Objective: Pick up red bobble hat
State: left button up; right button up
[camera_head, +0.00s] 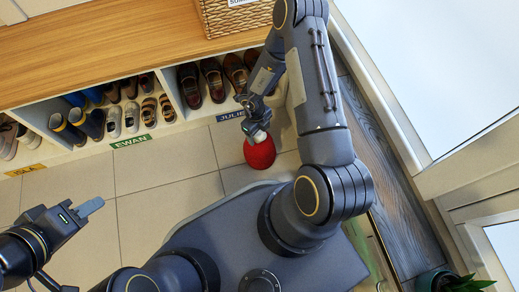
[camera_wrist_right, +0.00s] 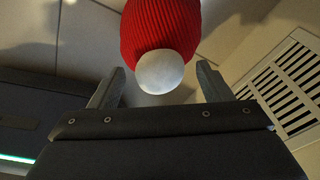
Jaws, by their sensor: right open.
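The red bobble hat (camera_head: 260,155) lies on the tiled floor in front of the shoe cubbies. My right gripper (camera_head: 257,134) is right above it, pointing down. In the right wrist view, the hat's ribbed red body (camera_wrist_right: 160,28) and white bobble (camera_wrist_right: 160,71) show ahead of my right gripper (camera_wrist_right: 161,75). Its fingers are open, one on each side of the bobble, with a visible gap at both sides. My left gripper (camera_head: 89,207) is over the floor at the left, away from the hat. The head view does not show clearly whether its fingers are apart.
The wooden-topped shoe cubbies (camera_head: 100,45) hold several pairs of shoes and boots behind the hat. Name labels "EWAN" (camera_head: 131,141) and "ISLA" (camera_head: 25,170) mark the front edge. A wicker basket (camera_head: 235,15) stands on top. A plant (camera_head: 465,283) is at lower right. Floor left of the hat is clear.

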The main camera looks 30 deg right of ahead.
jog(key=c, duration=1.4)
jog(key=shift+o, duration=0.2)
